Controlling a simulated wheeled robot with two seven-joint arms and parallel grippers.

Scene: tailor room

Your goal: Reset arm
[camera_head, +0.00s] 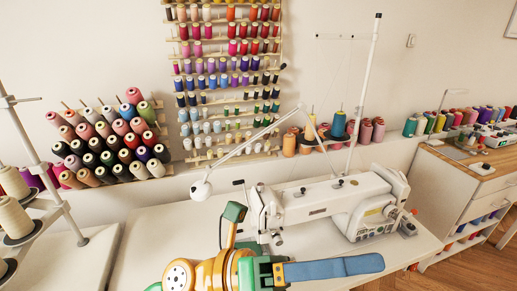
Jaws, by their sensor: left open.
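My left gripper (265,271), with orange, green and blue parts, is at the bottom middle of the head view, in front of the sewing machine. It is open, and I see nothing held in it. A long blue piece reaches to the right from it; I cannot tell whether this is part of the gripper. The lower part of the arm is cut off by the frame edge. My right gripper is not in view. The white sewing machine (322,200) stands on the white table (145,232) just behind the left gripper.
A thread rack (222,103) hangs on the back wall. Another rack (110,143) of cones is left of it. A white lamp arm (243,146) rises near the machine. A thread stand (45,170) is at left, a wooden-topped cabinet (463,181) at right. The table left of the gripper is clear.

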